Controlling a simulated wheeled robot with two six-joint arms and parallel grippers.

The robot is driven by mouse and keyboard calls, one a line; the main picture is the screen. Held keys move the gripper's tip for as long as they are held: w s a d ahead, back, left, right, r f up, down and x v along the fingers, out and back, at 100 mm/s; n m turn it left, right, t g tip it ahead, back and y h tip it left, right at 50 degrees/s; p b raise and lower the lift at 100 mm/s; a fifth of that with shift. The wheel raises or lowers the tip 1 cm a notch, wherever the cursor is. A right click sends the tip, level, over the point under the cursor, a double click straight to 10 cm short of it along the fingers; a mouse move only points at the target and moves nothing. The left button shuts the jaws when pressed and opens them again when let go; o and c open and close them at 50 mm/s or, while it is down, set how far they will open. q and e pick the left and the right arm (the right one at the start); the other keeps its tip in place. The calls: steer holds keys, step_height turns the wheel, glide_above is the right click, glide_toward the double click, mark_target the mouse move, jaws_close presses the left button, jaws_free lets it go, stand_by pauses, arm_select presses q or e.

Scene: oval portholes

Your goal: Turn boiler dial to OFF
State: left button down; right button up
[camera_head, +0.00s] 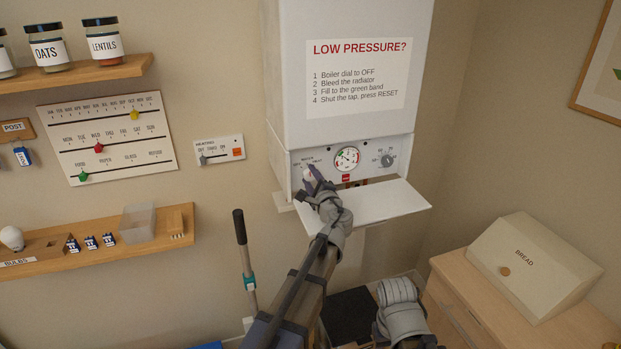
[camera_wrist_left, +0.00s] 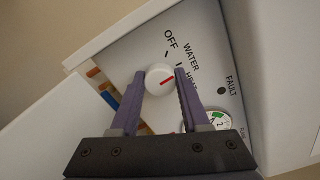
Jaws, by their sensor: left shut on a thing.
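In the head view the dial (camera_head: 308,174) is at the panel's left, partly covered by my gripper. My left gripper (camera_head: 313,178) is shut on the dial, with a purple finger on either side of it in the wrist view (camera_wrist_left: 161,78). My right gripper is out of view.
The boiler (camera_head: 350,70) has a white flap (camera_head: 375,203) hanging open below the panel, close beside my left wrist. A round gauge (camera_head: 347,158) and a grey knob (camera_head: 388,160) are to the right. A bread box (camera_head: 530,265) stands at lower right.

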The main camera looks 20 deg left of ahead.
arm_select(q)
steer(key=n, duration=0.4)
steer(key=shift+f, duration=0.1)
steer(key=shift+n, duration=1.9)
steer(key=shift+c, duration=1.9)
jaws_free()
steer(key=v, duration=0.7)
steer(key=shift+s+d, duration=0.2)
steer(key=shift+s, duration=0.15)
